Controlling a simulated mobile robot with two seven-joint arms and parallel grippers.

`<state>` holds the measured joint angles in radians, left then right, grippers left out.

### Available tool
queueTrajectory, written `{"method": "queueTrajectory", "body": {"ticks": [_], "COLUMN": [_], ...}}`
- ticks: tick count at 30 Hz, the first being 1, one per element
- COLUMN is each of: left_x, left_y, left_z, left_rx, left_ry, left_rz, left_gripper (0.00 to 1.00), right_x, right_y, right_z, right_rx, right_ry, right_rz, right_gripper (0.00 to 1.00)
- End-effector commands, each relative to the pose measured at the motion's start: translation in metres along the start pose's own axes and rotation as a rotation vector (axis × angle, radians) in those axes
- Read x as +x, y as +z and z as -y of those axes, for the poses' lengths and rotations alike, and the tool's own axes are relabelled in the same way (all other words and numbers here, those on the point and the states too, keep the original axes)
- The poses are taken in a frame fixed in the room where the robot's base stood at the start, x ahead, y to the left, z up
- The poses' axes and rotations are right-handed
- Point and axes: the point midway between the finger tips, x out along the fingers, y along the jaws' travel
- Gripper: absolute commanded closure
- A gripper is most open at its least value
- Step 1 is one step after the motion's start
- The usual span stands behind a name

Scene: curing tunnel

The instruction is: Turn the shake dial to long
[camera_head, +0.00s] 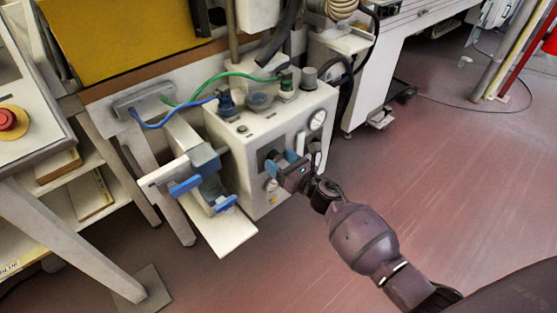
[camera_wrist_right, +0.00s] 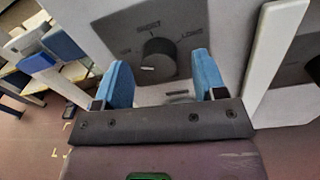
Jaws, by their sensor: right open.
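The shake dial (camera_wrist_right: 160,60) is a round black knob on a dark square plate on the machine's front, seen in the right wrist view. SHORT is printed above it and LONG at its upper right; a label at its left is too blurred to read. A white mark shows on the knob's lower left. My right gripper (camera_wrist_right: 163,80) is open, its blue fingers on either side of the dial in that view; I cannot tell whether they touch it. In the head view my right gripper (camera_head: 282,160) hides most of the dial. My left gripper is not in view.
A red button (camera_head: 8,119) is at far left. The floor at right is open.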

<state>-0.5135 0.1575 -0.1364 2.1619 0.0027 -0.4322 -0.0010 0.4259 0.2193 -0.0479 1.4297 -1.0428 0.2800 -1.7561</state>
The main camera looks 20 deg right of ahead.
Motion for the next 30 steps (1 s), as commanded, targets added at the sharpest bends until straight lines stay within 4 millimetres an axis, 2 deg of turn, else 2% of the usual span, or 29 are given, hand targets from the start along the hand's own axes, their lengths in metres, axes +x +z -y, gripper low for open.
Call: {"method": "queueTrajectory", "body": {"ticks": [5,13,23,30], "left_x": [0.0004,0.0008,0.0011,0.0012], "left_y": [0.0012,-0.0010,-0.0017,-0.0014], "left_z": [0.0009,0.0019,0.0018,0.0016], "left_rx": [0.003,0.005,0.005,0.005], "left_ry": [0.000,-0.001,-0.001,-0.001], "left_rz": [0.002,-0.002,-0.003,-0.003], "left_gripper": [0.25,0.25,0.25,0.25], "right_x": [0.0081,0.0085,0.0083,0.0082], "right_y": [-0.0004,-0.0001,-0.0002,-0.0005], "right_z": [-0.0002,-0.0002,-0.0003,-0.0003], "right_rx": [0.001,0.001,0.001,0.022], "right_ry": [0.000,0.000,0.000,0.001], "right_rz": [-0.001,0.000,0.000,0.001], "right_gripper": [0.36,0.36,0.85,0.85]}}
